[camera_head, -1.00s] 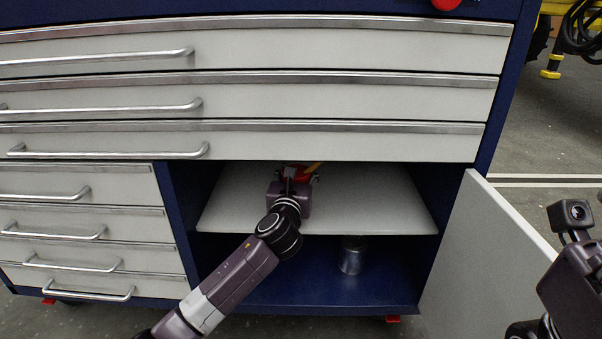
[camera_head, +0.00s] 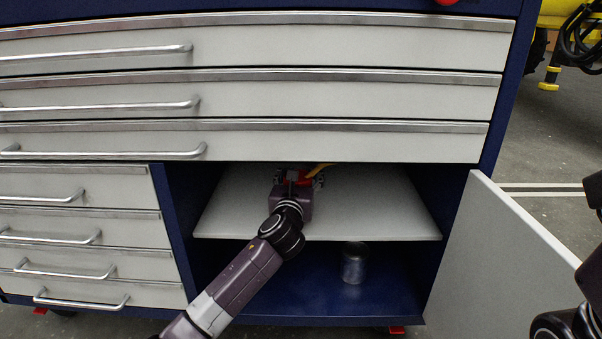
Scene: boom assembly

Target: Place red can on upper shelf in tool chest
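The tool chest (camera_head: 180,240) is dark blue with an open compartment at the lower right. Its upper shelf (camera_head: 370,212) is a light grey board. My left gripper (camera_head: 298,179) reaches into the compartment above this shelf. A red thing, likely the red can (camera_head: 291,175), shows in small part at the gripper's fingers, just under the drawer edge. The gripper's body hides most of it, and I cannot tell whether the fingers are closed on it or whether it touches the shelf. My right arm is at the right edge, with its fingers out of the picture.
A grey metal can (camera_head: 354,262) stands on the blue compartment floor (camera_head: 310,297) below the shelf. The open door (camera_head: 490,265) stands out at the right. Closed drawers (camera_head: 250,95) sit directly above the compartment. The shelf's right part is clear.

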